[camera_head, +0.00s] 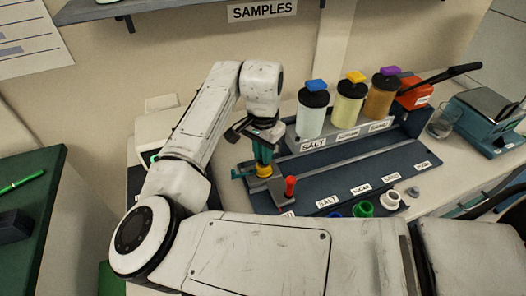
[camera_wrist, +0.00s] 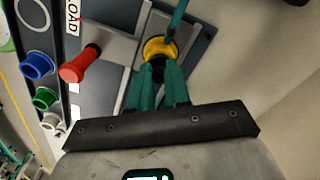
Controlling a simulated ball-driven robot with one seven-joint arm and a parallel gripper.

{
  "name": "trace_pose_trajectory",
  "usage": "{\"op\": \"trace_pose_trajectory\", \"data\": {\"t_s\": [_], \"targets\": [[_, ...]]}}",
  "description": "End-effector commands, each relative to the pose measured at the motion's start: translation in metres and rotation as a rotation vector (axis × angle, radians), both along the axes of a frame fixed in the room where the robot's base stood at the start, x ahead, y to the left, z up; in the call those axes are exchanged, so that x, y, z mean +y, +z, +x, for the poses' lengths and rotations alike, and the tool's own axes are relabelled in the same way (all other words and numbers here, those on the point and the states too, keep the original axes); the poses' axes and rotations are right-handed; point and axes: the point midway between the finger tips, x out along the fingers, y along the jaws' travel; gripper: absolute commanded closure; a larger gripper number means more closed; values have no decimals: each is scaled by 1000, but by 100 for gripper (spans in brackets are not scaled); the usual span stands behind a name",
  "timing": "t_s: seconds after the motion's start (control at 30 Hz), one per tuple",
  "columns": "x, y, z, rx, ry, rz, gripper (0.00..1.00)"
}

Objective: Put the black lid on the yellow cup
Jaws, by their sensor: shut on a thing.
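The yellow cup (camera_head: 264,171) stands at the dark station left of the jar rack. In the wrist view the yellow cup (camera_wrist: 157,46) shows as a yellow round just beyond my fingertips. My gripper (camera_head: 263,155) points down right over the cup, its teal fingers close together. In the wrist view my gripper (camera_wrist: 159,80) is shut on a small black piece, which looks like the black lid (camera_wrist: 158,71). It overlaps the near side of the cup. I cannot tell whether it touches the cup or is just above it. My fingers hide most of it.
A red-handled lever (camera_head: 290,186) stands close right of the cup. Jars, such as the white jar (camera_head: 312,112), stand on the rack behind. A green cup (camera_head: 363,209) and other small cups sit along the tray's front.

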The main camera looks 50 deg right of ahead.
Motion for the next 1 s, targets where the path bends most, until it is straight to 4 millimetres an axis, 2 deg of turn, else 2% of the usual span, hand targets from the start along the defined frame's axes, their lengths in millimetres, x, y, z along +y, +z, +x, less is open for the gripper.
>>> {"op": "trace_pose_trajectory", "data": {"t_s": [1.0], "targets": [[0, -11, 0, 0, 0, 0, 100]]}}
